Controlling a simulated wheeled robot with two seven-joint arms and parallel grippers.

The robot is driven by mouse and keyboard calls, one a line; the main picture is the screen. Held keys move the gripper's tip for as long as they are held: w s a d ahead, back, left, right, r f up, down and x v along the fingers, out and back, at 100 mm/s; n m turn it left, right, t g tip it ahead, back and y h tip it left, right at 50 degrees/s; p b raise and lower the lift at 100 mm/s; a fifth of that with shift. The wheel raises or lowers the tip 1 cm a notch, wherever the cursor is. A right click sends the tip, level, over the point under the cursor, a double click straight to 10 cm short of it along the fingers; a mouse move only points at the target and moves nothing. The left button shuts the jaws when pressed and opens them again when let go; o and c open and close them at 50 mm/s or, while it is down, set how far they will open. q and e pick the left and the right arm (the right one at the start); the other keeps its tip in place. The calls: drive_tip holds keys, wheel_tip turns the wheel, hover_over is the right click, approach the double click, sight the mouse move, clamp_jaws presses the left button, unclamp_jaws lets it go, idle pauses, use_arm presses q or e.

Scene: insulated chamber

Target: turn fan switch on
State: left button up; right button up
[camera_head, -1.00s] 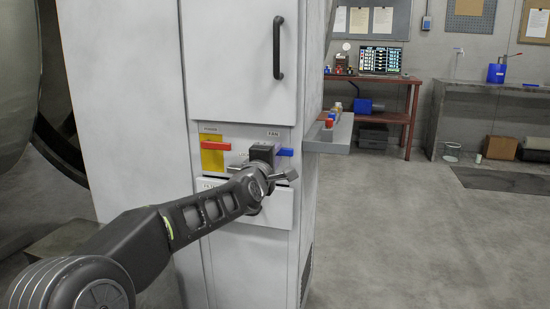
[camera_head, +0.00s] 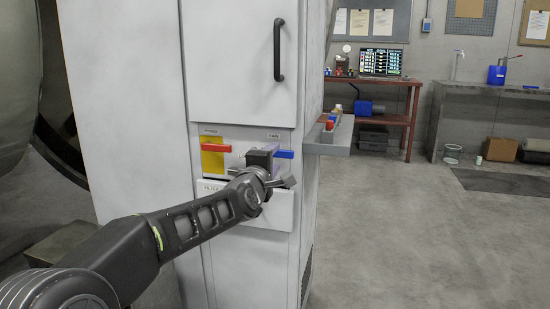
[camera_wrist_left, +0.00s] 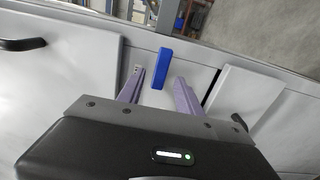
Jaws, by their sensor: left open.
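The blue fan switch (camera_head: 285,154) is a small bar under the FAN label on the white cabinet's front panel. It lies level in the head view. In the left wrist view the blue switch (camera_wrist_left: 162,68) stands just ahead of my left gripper (camera_wrist_left: 161,82), in line with the gap between the fingers. My left gripper (camera_head: 272,161) is open and empty, close to the panel just left of the switch. The wrist hides most of its fingers in the head view. I cannot tell whether a finger touches the switch. My right gripper is not in view.
A red switch (camera_head: 216,148) on a yellow plate (camera_head: 212,161) sits left on the same panel. A drawer (camera_head: 282,207) is below it, and a door with a black handle (camera_head: 279,48) above. A grey side shelf (camera_head: 333,140) holds small bottles.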

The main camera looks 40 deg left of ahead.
use_arm(q)
drive_tip(key=v, duration=0.5)
drive_tip(key=shift+s+d, duration=0.15)
drive_tip(key=shift+s, duration=0.2)
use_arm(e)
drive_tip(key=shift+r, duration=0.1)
